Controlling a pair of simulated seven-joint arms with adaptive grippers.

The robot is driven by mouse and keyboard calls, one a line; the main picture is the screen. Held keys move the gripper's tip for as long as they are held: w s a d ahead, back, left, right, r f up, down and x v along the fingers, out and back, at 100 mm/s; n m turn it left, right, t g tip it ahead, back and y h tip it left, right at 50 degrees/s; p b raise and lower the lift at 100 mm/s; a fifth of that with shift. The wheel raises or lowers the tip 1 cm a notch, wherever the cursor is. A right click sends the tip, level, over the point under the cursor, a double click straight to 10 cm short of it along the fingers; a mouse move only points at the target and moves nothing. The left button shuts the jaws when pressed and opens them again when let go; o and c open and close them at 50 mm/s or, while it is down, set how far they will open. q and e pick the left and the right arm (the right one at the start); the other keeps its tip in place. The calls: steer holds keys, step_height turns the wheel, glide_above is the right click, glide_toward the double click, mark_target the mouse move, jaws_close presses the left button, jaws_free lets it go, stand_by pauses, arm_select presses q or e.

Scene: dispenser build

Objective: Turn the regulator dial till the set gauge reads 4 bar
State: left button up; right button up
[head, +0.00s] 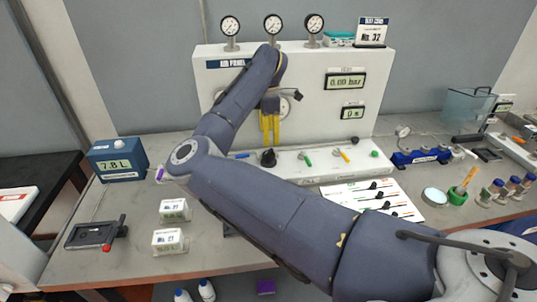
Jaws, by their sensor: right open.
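The white air panel (325,60) stands at the back of the bench. A black knob (268,158), which looks like the regulator dial, sits on its front ledge. My right gripper (270,142), with yellow fingers pointing down, is open just above the knob; I cannot tell if it touches it. Three round gauges stand on top: left (230,26), middle (272,24) and right (314,24). Their needles are too small to read, and I cannot tell which is the set gauge. A display (346,81) reads 0.00 bar. A round face (286,106) behind my gripper is partly hidden. My left gripper is out of view.
Small coloured levers, including a green one (306,158), line the ledge right of the knob. A printed card (372,200) lies in front. A blue box (117,160) reading 7.8 L and white boxes (168,240) are at left. My right arm spans the middle.

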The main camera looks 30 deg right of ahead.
mark_target(269, 151)
step_height(269, 151, down, 8)
steer(key=shift+f, duration=0.2)
steer(key=shift+c, duration=0.2)
stand_by(0.3)
steer(key=c, duration=1.3)
